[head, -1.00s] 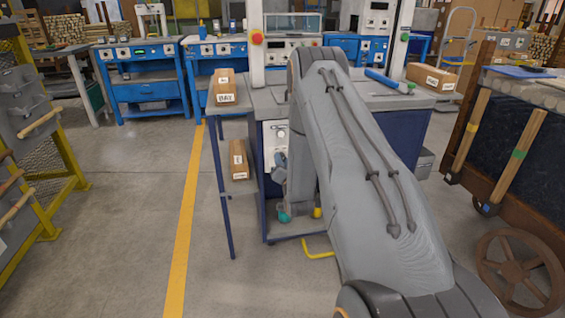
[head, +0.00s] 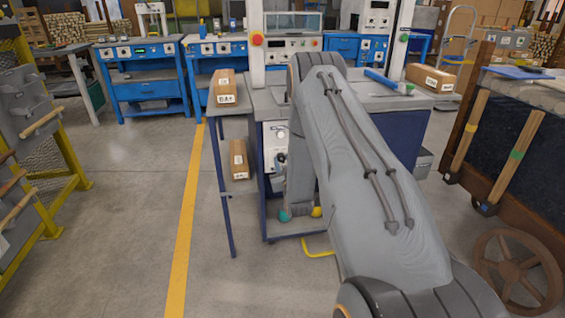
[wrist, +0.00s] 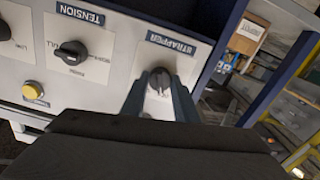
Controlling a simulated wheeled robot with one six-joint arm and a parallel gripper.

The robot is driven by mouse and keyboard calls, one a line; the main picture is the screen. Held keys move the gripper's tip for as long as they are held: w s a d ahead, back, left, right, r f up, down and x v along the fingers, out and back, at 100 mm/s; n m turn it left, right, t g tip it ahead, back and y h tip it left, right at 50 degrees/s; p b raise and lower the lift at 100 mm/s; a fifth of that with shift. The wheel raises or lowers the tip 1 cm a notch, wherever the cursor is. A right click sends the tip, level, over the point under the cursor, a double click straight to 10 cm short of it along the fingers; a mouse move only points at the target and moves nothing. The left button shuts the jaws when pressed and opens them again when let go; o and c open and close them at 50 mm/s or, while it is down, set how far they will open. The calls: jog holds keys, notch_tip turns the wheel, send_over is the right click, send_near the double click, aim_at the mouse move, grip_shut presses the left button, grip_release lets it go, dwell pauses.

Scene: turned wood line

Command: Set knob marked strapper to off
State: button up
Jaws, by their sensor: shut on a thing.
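The strapper knob (wrist: 160,80) is a black rotary knob under the label STRAPPER (wrist: 171,43) on a light panel in the wrist view. My gripper (wrist: 159,86) is shut on it, one finger on each side. The knob's setting marks are hidden or too small to read, so I cannot tell its setting. In the head view the light control panel (head: 276,146) shows on the bench front, left of my arm; my gripper's fingers are not clear there.
Left of the strapper knob are a TENSION knob (wrist: 71,53) and a yellow button (wrist: 33,89). A blue post (wrist: 222,45) stands right of the panel. A side shelf holds a box (head: 226,88) above and another box (head: 239,160) below.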

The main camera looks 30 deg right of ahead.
jog(key=shift+n, duration=0.6)
jog(key=o, duration=1.1)
jog(key=shift+c, duration=0.2)
jog(key=v, duration=0.7)
jog(key=shift+s+p, duration=0.35)
jog(key=shift+s, duration=0.05)
jog(key=shift+a, duration=0.15)
